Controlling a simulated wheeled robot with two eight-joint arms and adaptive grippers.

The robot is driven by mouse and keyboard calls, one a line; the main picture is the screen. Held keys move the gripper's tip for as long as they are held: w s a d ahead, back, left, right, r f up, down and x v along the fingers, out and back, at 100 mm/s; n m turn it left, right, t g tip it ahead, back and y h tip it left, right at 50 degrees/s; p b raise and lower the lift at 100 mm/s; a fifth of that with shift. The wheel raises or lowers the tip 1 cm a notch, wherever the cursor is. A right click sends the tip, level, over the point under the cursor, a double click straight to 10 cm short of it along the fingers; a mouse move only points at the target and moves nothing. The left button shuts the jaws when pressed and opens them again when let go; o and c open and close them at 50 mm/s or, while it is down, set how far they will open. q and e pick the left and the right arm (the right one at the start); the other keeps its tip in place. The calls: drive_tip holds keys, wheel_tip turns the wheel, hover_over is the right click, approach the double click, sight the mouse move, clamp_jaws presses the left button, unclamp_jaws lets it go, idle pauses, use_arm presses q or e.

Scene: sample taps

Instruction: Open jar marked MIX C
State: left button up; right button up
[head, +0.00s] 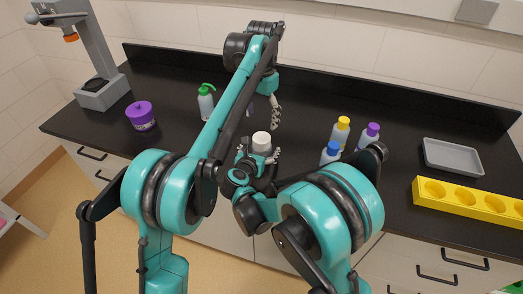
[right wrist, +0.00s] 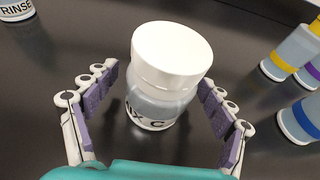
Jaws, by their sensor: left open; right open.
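The jar marked MIX C (right wrist: 160,104) stands upright on the black counter, with a white lid (right wrist: 172,54) on it. Part of its label, "X C", shows in the right wrist view. In the head view its white lid (head: 262,139) shows just beyond my right gripper (head: 260,158). My right gripper (right wrist: 155,100) is open, with its fingers on either side of the jar and gaps between. My left gripper (head: 274,116) is open and empty above the counter, behind the jar. The jar's lower part is hidden in the head view.
Bottles with yellow (head: 343,122), purple (head: 373,129) and blue (head: 333,148) caps stand right of the jar. A green-topped bottle (head: 206,103) and purple jar (head: 141,115) stand left. A grey tray (head: 453,157) and yellow rack (head: 463,200) lie at right. A bottle marked RINSE (right wrist: 16,10) is near.

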sight(262, 137)
clamp_jaws()
use_arm(q)
drive_tip(key=m, duration=1.5)
drive_tip(key=shift+m, duration=0.4)
drive_tip(key=m, duration=0.6)
drive_tip(key=shift+m, duration=0.3)
drive_tip(key=shift+f, duration=4)
